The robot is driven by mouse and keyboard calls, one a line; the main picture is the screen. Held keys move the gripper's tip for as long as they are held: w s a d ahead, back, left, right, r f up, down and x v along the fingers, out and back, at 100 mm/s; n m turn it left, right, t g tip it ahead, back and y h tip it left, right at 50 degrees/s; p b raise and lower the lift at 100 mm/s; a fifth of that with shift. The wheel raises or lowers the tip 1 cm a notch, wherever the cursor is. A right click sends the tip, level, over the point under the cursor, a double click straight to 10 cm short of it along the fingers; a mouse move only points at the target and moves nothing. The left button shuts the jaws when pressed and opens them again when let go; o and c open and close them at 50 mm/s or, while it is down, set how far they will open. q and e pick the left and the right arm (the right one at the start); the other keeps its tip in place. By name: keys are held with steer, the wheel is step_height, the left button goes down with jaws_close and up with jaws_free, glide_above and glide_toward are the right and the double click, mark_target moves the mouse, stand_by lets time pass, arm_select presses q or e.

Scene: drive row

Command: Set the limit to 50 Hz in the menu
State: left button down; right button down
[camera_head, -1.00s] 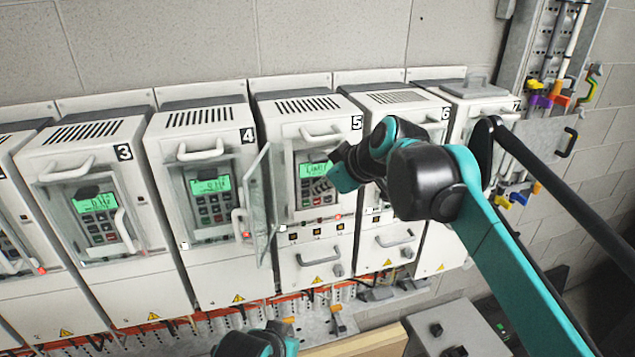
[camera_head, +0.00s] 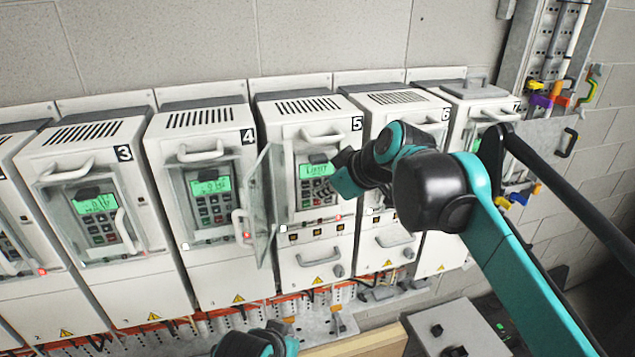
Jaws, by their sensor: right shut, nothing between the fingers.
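Drive 5 (camera_head: 300,247) is a white cabinet with a clear door (camera_head: 258,205) that stands open to the left. Its green screen (camera_head: 316,170) is lit, but its text is too small to read surely. Its keypad (camera_head: 318,194) shows below the screen, partly hidden on the right by my right gripper. My right gripper (camera_head: 342,176) is shut and empty, in front of the right side of the keypad and screen. Whether it touches a key I cannot tell. Part of my left arm (camera_head: 255,343) shows at the bottom edge; its fingers are out of view.
Drive 4 (camera_head: 212,270) and drive 3 (camera_head: 100,285) stand to the left with lit screens. Drive 6 (camera_head: 400,98) stands to the right, partly behind my right arm. A grey box with knobs (camera_head: 455,325) is at the bottom right. Cables run below the drives.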

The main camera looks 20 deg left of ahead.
steer(key=shift+w+a, duration=0.2)
steer(key=shift+w, duration=0.15)
steer(key=shift+s, duration=0.1)
stand_by(0.4)
steer(key=shift+w+a+p, duration=0.2)
steer(key=shift+w+p, duration=0.1)
steer(key=shift+w, duration=0.05)
steer(key=shift+s+d, duration=0.1)
steer(key=shift+s, duration=0.05)
stand_by(0.6)
steer(key=shift+s+d, duration=0.4)
steer(key=shift+s, duration=0.15)
